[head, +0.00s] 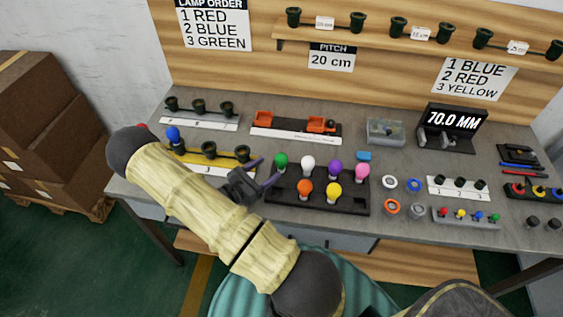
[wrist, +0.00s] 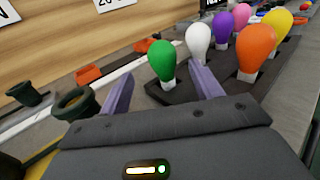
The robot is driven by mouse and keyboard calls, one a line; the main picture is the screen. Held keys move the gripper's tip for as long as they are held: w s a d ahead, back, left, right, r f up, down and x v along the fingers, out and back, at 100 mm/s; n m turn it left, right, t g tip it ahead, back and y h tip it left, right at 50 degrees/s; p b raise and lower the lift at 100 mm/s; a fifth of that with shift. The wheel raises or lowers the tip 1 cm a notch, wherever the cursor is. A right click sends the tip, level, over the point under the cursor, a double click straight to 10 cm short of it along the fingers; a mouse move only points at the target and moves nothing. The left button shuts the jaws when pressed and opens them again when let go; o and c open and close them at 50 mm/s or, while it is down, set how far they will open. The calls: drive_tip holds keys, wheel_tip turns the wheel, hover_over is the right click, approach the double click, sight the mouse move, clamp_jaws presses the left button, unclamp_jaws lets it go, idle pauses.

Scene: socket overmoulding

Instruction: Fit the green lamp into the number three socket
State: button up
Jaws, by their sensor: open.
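The green lamp (head: 281,160) stands upright in the left back place of a black tray (head: 318,207). In the wrist view the green lamp (wrist: 161,58) appears between my two finger lines, just beyond them. My gripper (head: 264,172) is open and empty, left of the lamp and apart from it. A yellow rack (head: 217,168) with dark green sockets (head: 208,150) lies left of my gripper, partly hidden by my arm. A blue lamp (head: 173,135) stands near its left end. I cannot read which socket is number three there.
White, purple (head: 335,168), pink, orange and yellow lamps share the tray. Behind are a white socket rack (head: 200,121) and an orange-jawed fixture (head: 297,128). A small white rack (head: 458,188) marked 1, 2, 3 is at right. A sign (head: 212,24) reads 1 red, 2 blue, 3 green.

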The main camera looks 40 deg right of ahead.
sight(277, 163)
drive_tip(key=d+p, duration=0.1)
drive_tip(key=d, duration=0.3)
drive_tip(key=shift+d, duration=0.5)
drive_tip(key=shift+w, duration=0.1)
drive_tip(key=shift+a, duration=0.2)
drive_tip(key=shift+s+d, duration=0.25)
drive_tip(key=shift+d, duration=0.05)
drive_tip(key=shift+a, duration=0.15)
drive_tip(key=c, duration=1.1)
